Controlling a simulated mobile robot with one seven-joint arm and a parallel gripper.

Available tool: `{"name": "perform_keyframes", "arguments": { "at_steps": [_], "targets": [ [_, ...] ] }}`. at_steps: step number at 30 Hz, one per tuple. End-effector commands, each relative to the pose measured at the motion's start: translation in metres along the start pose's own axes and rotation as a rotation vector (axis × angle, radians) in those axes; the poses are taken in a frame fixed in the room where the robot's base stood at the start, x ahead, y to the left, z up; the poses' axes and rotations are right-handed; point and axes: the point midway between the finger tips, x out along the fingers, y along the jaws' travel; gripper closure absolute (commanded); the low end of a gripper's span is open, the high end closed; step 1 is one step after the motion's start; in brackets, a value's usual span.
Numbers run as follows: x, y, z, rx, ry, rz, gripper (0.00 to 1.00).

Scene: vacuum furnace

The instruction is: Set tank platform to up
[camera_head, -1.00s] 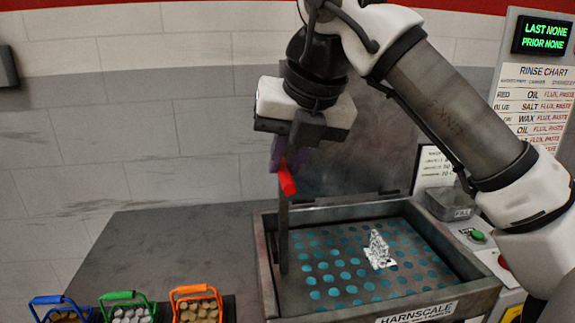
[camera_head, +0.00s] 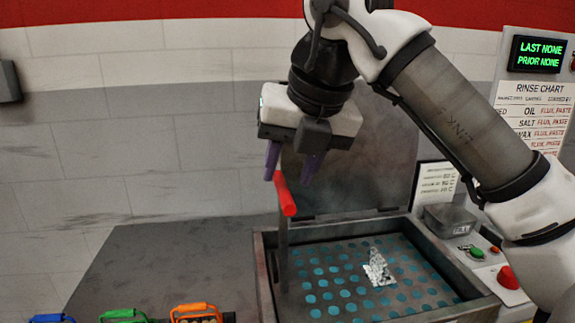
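The rinse tank (camera_head: 262,270) is an open dark metal box at lower centre right. Its perforated platform (camera_head: 335,290) with teal holes lies inside, close below the rim. A silvery-white part (camera_head: 378,268) rests on the platform. A red handle (camera_head: 285,195) tops a dark vertical bar (camera_head: 283,240) at the tank's left side, well above the rim. My gripper (camera_head: 288,178) points down just above the handle. Its two purple fingers are spread, with the handle's upper end showing between or just behind them. I cannot tell whether a finger touches the handle.
Blue (camera_head: 52,318), green (camera_head: 124,314) and orange (camera_head: 195,308) handled baskets stand at the lower left. A raised lid (camera_head: 365,165) stands behind the tank. Green (camera_head: 476,252) and red (camera_head: 508,277) buttons are to the right. The screen (camera_head: 540,53) reads "LAST NONE, PRIOR NONE". The grey tabletop (camera_head: 170,260) left of the tank is clear.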

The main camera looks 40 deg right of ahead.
Motion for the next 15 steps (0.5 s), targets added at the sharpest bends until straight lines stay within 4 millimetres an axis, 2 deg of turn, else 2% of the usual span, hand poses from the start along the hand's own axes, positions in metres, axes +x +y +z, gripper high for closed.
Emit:
{"name": "perform_keyframes", "arguments": {
  "at_steps": [1,6,15],
  "targets": [
    [-0.016,0.001,0.003,0.001,-0.001,0.0,0.62],
    [-0.054,0.002,0.004,0.002,-0.002,-0.001,0.62],
    [-0.106,0.001,0.003,0.001,-0.001,0.0,0.62]
  ]
}}
